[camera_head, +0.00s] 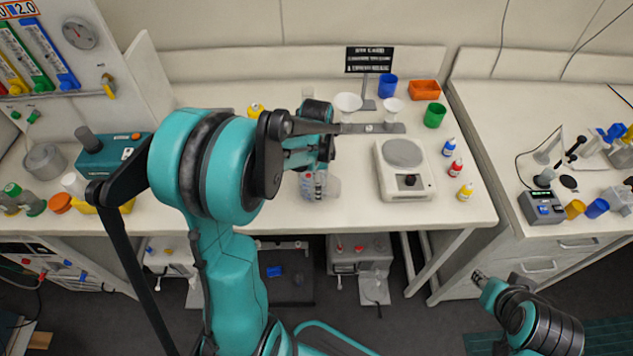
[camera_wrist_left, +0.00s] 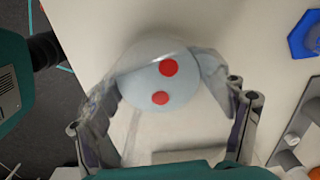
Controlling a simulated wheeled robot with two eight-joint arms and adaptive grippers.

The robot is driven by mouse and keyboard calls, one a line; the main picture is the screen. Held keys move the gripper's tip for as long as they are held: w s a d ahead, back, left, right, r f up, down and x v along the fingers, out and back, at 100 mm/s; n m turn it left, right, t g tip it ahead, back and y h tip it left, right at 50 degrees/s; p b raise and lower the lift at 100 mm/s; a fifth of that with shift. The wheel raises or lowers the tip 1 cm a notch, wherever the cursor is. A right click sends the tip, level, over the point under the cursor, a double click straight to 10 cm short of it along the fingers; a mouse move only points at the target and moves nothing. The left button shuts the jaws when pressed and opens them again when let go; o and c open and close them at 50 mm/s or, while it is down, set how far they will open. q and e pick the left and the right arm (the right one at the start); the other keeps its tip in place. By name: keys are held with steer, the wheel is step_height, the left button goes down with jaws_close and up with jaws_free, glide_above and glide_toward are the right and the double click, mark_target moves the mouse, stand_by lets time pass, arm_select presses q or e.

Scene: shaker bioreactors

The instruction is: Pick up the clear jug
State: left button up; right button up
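The clear jug (camera_head: 331,187) is on the white bench in the head view, partly hidden behind my left gripper (camera_head: 311,168). It holds something with red spots. In the left wrist view the clear jug (camera_wrist_left: 137,60) is close below the camera, with a pale round shape and two red dots inside it. My left gripper (camera_wrist_left: 165,120) has its fingers spread wide, one on each side of the jug; whether they touch its wall is unclear. My right gripper (camera_head: 479,277) is low at the right, off the bench, and its fingers are too small to read.
A white scale (camera_head: 420,184) stands right of the jug. Small blue, red and yellow bottles (camera_head: 456,168) stand past it. White funnels on a stand (camera_head: 369,104), a blue cup (camera_head: 388,85), a green cup (camera_head: 435,115) and an orange bin (camera_head: 424,90) are behind. The bench's front edge is near the jug.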

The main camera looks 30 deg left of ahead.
arm_select(q)
steer(key=c, duration=0.7)
steer(key=shift+r, duration=0.1)
